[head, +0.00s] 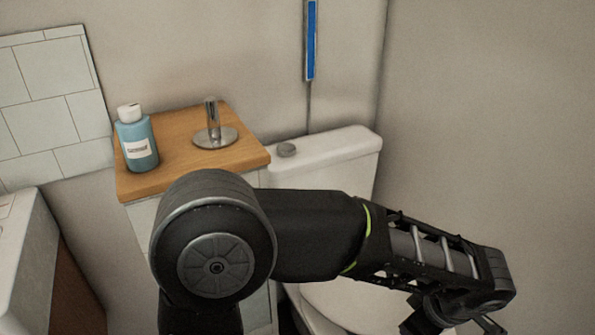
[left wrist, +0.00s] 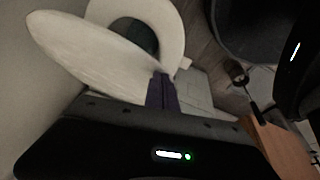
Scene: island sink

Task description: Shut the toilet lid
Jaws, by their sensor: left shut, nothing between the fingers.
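The white toilet stands against the back wall, and its tank (head: 335,158) shows in the head view behind my left arm. A white curved part of the toilet (head: 340,305) shows below the arm; most of the bowl is hidden. In the left wrist view the white oval lid (left wrist: 85,55) is raised at an angle from the seat ring (left wrist: 172,25), with the dark bowl opening partly visible. My left gripper (left wrist: 162,77) is shut and empty, its fingertips close to the lid's edge; I cannot tell whether they touch. My right gripper is not in view.
A wood-topped cabinet (head: 180,180) left of the tank carries a blue bottle (head: 137,140) and a metal tap (head: 212,125). A blue strip (head: 310,40) hangs on the wall. A plain wall (head: 500,130) is close on the right.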

